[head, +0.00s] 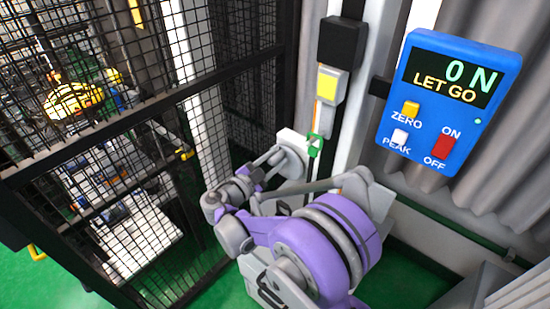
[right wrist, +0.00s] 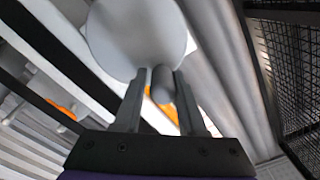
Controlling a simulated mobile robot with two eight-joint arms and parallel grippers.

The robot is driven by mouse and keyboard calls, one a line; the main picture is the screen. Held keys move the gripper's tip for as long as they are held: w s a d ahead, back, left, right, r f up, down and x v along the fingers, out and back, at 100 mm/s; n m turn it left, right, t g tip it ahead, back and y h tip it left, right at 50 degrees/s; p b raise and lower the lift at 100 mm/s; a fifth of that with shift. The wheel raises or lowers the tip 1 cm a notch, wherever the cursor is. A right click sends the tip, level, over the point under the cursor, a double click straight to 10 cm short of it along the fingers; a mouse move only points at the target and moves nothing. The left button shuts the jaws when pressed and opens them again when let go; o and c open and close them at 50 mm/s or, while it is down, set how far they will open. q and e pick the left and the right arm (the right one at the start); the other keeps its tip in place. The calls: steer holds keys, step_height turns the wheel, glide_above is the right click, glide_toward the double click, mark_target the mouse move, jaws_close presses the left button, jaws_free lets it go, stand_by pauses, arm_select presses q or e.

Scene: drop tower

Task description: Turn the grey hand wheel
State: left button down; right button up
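The grey hand wheel (head: 292,160) is mounted on a white plate at the base of the post, centre of the head view. In the right wrist view its pale round disc (right wrist: 135,35) fills the top, and a short grey handle (right wrist: 162,86) sticks out toward me. My right gripper (head: 268,166) is at the wheel. In the right wrist view its two fingers (right wrist: 160,100) stand apart on either side of the handle, with a visible gap at the left finger. My own wrist and arm hide part of the wheel in the head view. My left gripper is not in view.
A blue panel (head: 445,105) reads "0 N" and "LET GO". A black mesh cage (head: 110,110) stands at the left, with a yellow striped object (head: 75,100) behind it. A yellow-faced box (head: 328,84) and a green clip (head: 314,146) are above the wheel. Corrugated grey wall is behind.

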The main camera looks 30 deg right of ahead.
steer(key=o, duration=0.3)
steer(key=shift+a, duration=0.4)
steer(key=b+v, duration=0.1)
steer(key=v, duration=0.9)
steer(key=shift+s, duration=0.1)
